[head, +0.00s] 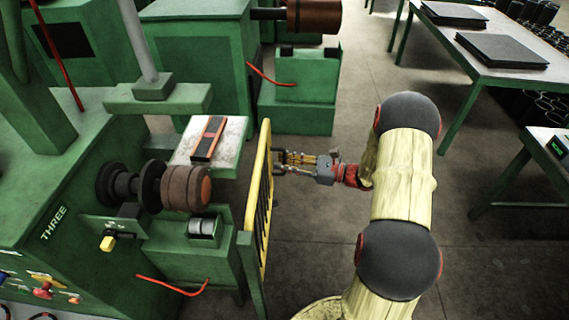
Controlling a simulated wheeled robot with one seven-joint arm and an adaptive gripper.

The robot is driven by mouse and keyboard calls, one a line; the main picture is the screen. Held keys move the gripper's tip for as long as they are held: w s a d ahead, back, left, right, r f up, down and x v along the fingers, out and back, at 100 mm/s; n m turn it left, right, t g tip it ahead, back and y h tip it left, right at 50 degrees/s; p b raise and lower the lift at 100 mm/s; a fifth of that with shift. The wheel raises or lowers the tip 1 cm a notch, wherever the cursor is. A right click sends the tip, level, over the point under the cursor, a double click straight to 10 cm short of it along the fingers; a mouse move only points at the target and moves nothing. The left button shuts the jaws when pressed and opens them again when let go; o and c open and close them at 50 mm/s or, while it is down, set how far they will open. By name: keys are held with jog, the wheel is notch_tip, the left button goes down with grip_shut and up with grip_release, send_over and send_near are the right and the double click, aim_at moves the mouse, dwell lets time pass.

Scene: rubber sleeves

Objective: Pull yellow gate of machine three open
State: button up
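The yellow gate (257,190) is a slatted panel with a yellow frame, seen almost edge-on. It stands at the right side of the green machine (53,222) marked THREE, in front of its spindle. My gripper (282,162) is at the right face of the gate, at its upper part. Dark bars show between my gripper and the gate, but fingers and handle are too small to separate. I cannot tell if my gripper is shut on a handle. My arm reaches in from the lower right.
A brown roll (186,188) sits on the machine's spindle behind the gate. A small shelf holds an orange-and-black object (208,138). Another green machine (200,65) stands behind. Tables (500,70) line the right. Grey floor (345,100) is clear between.

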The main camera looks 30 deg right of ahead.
jog(key=shift+c, duration=1.4)
jog(key=c, duration=0.4)
